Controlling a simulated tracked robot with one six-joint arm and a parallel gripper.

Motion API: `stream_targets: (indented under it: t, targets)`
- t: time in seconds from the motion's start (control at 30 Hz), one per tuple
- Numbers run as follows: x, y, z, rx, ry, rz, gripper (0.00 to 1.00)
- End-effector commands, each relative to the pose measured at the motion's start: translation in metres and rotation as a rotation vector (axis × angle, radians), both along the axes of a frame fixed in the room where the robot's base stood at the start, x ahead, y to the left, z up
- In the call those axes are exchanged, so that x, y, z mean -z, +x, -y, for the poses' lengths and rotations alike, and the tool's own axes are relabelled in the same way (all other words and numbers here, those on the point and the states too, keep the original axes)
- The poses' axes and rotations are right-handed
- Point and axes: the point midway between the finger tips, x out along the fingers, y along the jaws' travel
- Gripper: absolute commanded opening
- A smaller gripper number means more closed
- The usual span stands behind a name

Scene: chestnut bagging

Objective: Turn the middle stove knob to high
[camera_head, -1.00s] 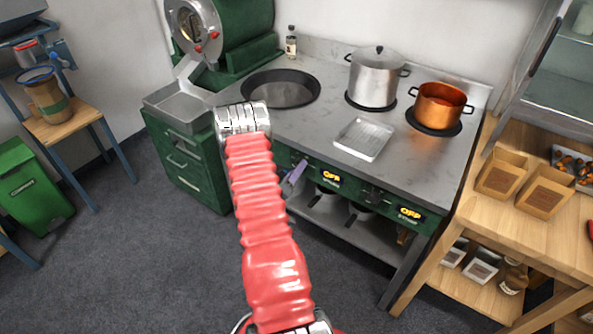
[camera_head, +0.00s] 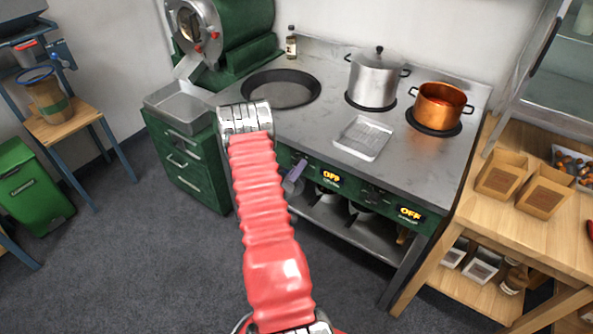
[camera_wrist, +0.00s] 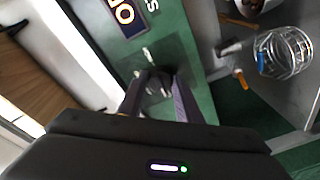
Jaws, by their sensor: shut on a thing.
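The green stove front (camera_head: 345,190) runs below the grey worktop, with two lit displays, a left one (camera_head: 331,177) and a right one (camera_head: 410,213), both reading OFF. My gripper (camera_head: 297,170) is at the stove front just left of the left display, partly hidden by my red-sleeved arm. In the wrist view, my gripper (camera_wrist: 158,90) has its two dark purple-grey fingers shut on either side of a small knob (camera_wrist: 154,82) on the green panel. The knob is blurred and partly covered, so its pointer cannot be read. Part of a lit display (camera_wrist: 123,12) shows beside it.
On the worktop are a dark round pan (camera_head: 281,88), a steel lidded pot (camera_head: 375,78), a copper pot (camera_head: 440,103) and a metal tray (camera_head: 364,138). A lower shelf (camera_head: 350,232) lies under the panel. A wooden table (camera_head: 470,200) stands right.

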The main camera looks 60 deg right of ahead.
Motion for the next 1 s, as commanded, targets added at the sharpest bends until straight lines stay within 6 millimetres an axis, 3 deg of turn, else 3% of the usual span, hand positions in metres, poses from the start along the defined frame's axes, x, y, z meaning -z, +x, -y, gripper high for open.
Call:
stream_targets:
  t: [0.47, 1.0]
  targets:
    - [0.0025, 0.0017, -0.0006, -0.005, -0.006, 0.071, 0.09]
    - [0.0054, 0.0037, -0.0009, -0.008, -0.069, 0.481, 0.09]
